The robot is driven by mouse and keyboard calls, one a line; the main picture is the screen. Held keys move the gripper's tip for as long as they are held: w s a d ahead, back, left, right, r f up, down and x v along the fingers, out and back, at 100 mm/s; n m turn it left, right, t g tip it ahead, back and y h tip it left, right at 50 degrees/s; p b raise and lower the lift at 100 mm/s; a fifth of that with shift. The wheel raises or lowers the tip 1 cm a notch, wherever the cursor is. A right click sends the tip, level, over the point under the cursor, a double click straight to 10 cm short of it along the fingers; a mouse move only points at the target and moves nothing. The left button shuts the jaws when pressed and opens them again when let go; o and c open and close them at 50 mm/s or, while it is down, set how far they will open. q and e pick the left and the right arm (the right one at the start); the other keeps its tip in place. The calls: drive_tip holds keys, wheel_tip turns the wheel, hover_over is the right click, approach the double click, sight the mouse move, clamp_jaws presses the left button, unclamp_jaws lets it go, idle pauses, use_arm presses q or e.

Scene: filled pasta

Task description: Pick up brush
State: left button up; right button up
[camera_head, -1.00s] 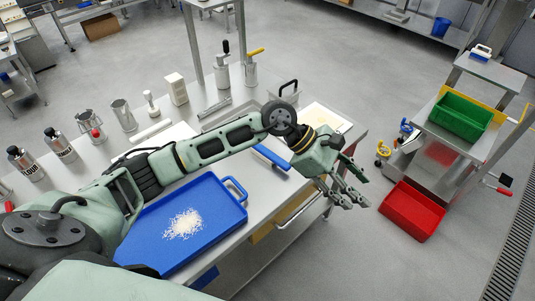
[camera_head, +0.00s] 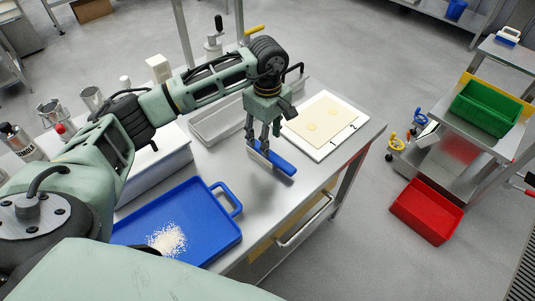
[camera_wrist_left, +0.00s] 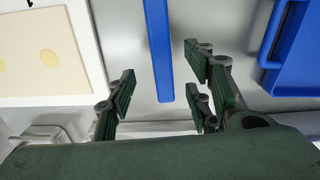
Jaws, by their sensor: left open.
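The brush (camera_head: 282,163), with a long blue handle and a pale strip along one side, lies on the steel table between the blue tray and the white board. My left gripper (camera_head: 263,138) is over it, fingers pointing down and open. In the left wrist view, the blue bar of the brush (camera_wrist_left: 158,45) reaches down between the two spread finger sets of the left gripper (camera_wrist_left: 162,93). The fingers appear apart from it; their exact height above it is unclear. The fingers partly cover the brush in the head view. My right gripper is out of view.
A blue tray (camera_head: 205,243) with pale crumbs is nearer. A white board (camera_head: 318,150) with a dough sheet lies to the right. A long metal tray (camera_head: 205,128) is behind. Canisters stand at the left. A red bin (camera_head: 425,212) is on the floor.

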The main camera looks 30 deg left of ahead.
sight(271, 158)
use_arm(q)
drive_tip(key=shift+f, duration=1)
wheel_tip(271, 158, down, 4)
drive_tip(key=shift+s+f+p, duration=0.15)
drive_tip(key=shift+f+p, duration=0.05)
drive_tip(key=shift+p, duration=0.8)
drive_tip(key=shift+f, duration=0.25)
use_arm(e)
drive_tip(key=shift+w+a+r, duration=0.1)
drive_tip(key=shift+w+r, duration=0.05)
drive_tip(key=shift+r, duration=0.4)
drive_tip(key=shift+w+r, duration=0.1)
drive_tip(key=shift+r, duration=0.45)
use_arm(q)
drive_tip(key=shift+c, duration=0.6)
drive_tip(key=shift+c, duration=0.9)
clamp_jaws()
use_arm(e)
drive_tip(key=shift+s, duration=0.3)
